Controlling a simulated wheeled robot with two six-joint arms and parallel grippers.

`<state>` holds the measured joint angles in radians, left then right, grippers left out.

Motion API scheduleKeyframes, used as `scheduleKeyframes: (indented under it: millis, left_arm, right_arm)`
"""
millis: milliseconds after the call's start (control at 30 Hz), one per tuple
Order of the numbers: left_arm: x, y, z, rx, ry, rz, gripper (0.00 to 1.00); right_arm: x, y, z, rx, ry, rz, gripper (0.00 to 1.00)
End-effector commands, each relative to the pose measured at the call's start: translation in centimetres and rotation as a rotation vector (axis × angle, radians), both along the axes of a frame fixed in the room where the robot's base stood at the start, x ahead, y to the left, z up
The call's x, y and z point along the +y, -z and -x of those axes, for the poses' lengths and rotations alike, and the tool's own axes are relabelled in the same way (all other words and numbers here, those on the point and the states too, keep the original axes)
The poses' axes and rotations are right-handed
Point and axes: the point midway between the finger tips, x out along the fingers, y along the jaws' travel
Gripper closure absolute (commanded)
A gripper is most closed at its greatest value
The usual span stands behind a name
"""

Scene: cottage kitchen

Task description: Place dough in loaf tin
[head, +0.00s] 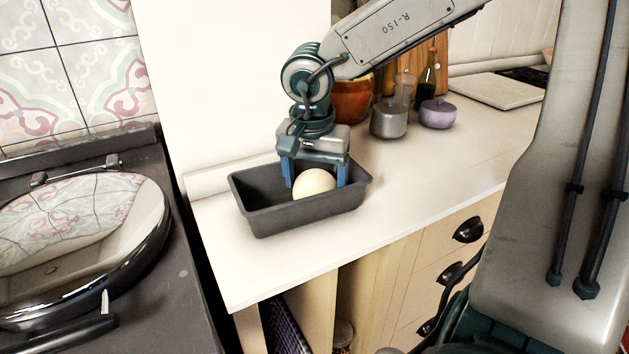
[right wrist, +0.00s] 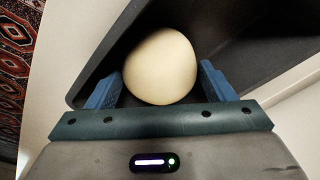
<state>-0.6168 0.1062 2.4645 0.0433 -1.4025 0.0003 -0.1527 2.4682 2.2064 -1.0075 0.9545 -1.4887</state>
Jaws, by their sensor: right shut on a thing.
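The dough (head: 314,183) is a smooth, pale, rounded lump inside the dark grey loaf tin (head: 307,211), towards its right end. The tin stands on the pale counter. My right gripper (head: 314,180) reaches down into the tin from above, its blue fingers on both sides of the dough, shut on it. In the right wrist view the dough (right wrist: 160,66) sits between the two fingers (right wrist: 160,85), with the dark inside of the tin (right wrist: 240,45) around it. The dough's underside is hidden, so I cannot tell whether it touches the tin floor. My left gripper is not in view.
A dark stove with a shiny round lid (head: 80,245) stands at the left. Behind the tin are a metal pot (head: 389,119), a lilac pot (head: 437,113), a dark bottle (head: 427,80) and a pale board (head: 495,91). The counter right of the tin is clear.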

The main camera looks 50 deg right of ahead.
Motion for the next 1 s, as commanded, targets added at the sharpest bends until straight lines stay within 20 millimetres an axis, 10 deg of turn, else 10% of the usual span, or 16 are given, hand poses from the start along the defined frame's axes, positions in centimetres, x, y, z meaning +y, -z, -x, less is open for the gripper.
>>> scheduleKeyframes:
  millis: [367,400,433,800,1000]
  left_arm:
    - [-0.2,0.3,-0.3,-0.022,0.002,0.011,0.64]
    - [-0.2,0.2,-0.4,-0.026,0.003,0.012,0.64]
    - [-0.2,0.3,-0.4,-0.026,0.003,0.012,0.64]
    - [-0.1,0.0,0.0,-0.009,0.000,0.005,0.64]
    - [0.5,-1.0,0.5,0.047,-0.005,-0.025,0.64]
  right_arm:
    - [0.0,0.6,0.0,-0.001,0.001,0.000,0.61]
    - [0.0,0.5,0.0,-0.001,0.001,-0.001,0.17]
    - [0.0,0.5,0.0,-0.001,0.001,-0.001,0.15]
    - [0.0,0.0,0.0,-0.001,0.000,0.000,0.15]
    - [0.3,-3.6,0.1,-0.006,0.002,0.004,0.15]
